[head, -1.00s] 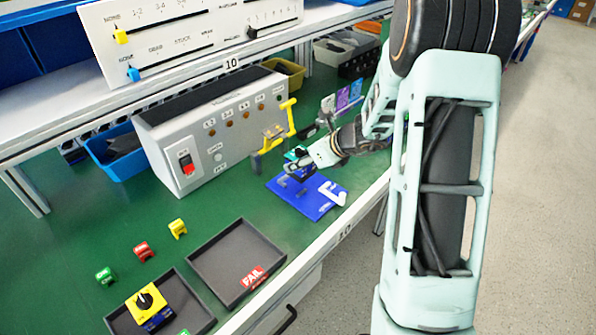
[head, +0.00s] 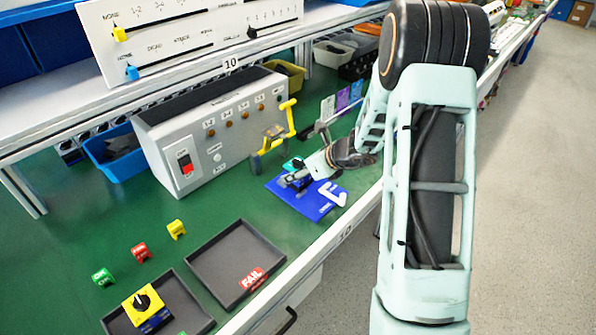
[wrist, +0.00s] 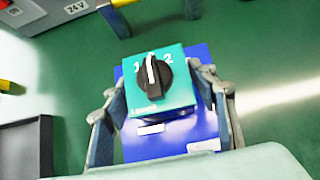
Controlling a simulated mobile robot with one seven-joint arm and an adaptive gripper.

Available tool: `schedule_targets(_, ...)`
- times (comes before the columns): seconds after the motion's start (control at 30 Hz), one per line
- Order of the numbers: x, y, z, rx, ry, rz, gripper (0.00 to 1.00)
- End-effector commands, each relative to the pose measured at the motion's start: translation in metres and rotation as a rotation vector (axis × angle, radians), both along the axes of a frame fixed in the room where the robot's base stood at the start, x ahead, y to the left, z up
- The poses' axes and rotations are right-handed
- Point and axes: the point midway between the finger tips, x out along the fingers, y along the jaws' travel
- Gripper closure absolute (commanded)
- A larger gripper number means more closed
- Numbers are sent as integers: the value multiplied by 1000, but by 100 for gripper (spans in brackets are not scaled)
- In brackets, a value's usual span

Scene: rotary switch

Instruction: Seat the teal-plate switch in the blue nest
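The teal-plate switch (wrist: 160,85), with a black knob and white pointer, faces up in the wrist view. It lies over the blue nest (wrist: 170,140), between the fingers of my gripper (wrist: 163,100). The fingers stand on either side of the teal plate, with narrow gaps visible, so they look open around it. In the head view the teal switch (head: 293,163) is partly hidden by my gripper (head: 298,178) at the back of the blue nest (head: 312,207). The switch's underside is hidden, so I cannot tell how deep it sits.
A grey control box (head: 215,130) and a yellow-handled clamp (head: 290,120) stand behind the nest. An empty dark tray (head: 235,262) marked FAIL lies left of it. Another tray holds a yellow switch (head: 145,302). Small coloured pieces (head: 140,250) lie on open green bench.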

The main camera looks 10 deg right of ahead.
Motion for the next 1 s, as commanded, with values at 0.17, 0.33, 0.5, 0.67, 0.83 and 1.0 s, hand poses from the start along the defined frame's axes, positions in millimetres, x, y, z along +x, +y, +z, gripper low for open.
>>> schedule_targets(0.17,0,0,0,0,0,0,37)
schedule_targets(0.33,0,0,1,0,0,0,37)
schedule_targets(0.5,-4,-4,11,0,-2,-1,37)
schedule_targets(0.67,-22,-18,34,-3,-3,-3,37)
schedule_targets(0.83,-43,-33,60,-1,-3,-3,37)
schedule_targets(1.0,-59,-44,79,-1,-2,-1,37)
